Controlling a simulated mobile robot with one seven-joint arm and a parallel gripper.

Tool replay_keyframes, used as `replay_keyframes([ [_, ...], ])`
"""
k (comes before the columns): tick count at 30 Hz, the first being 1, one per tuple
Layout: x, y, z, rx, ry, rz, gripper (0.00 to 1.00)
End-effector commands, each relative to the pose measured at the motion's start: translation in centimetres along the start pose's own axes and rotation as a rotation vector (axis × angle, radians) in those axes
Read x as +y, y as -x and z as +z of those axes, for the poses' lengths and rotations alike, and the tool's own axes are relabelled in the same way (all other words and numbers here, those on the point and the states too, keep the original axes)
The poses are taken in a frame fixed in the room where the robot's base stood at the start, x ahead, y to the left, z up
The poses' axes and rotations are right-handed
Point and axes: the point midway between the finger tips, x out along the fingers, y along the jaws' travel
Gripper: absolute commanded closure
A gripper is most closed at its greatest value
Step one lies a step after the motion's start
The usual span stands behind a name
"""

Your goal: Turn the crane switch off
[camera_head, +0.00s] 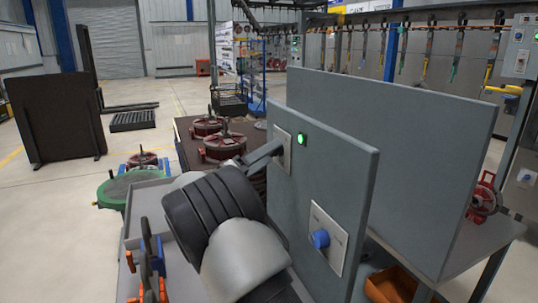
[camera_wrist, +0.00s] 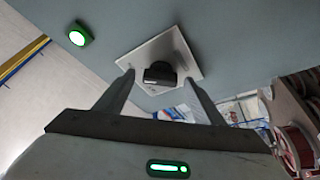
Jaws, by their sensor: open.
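A grey upright panel (camera_head: 335,180) carries a light metal switch plate (camera_head: 283,143), a lit green lamp (camera_head: 302,139) and, lower right, a second plate with a blue knob (camera_head: 320,239). In the wrist view the switch plate (camera_wrist: 150,52) has a black knob (camera_wrist: 159,73), with the lit green lamp (camera_wrist: 78,35) to its left. My gripper (camera_wrist: 158,80) is open, one finger on each side of the black knob; I cannot tell whether they touch it. In the head view my gripper (camera_head: 268,152) is at the upper plate and hides its knob. I cannot read any labels.
A larger grey panel (camera_head: 400,130) stands behind the switch panel. Red round parts (camera_head: 222,147) rest on a dark table at left. An orange bin (camera_head: 392,288) is below the panels. Hanging hooks line a rail at the back. Open floor lies to the left.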

Motion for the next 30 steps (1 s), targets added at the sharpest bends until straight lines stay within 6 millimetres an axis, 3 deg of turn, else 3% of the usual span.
replay_keyframes([
  [11, 0.01, -0.82, 0.01, 0.000, 0.001, 0.000, 0.38],
  [14, 0.01, -0.81, 0.02, 0.000, 0.001, 0.000, 0.49],
  [19, 0.01, -0.80, 0.02, 0.000, 0.001, 0.000, 0.78],
  [30, 0.14, -0.81, -0.04, 0.000, 0.056, -0.023, 0.79],
])
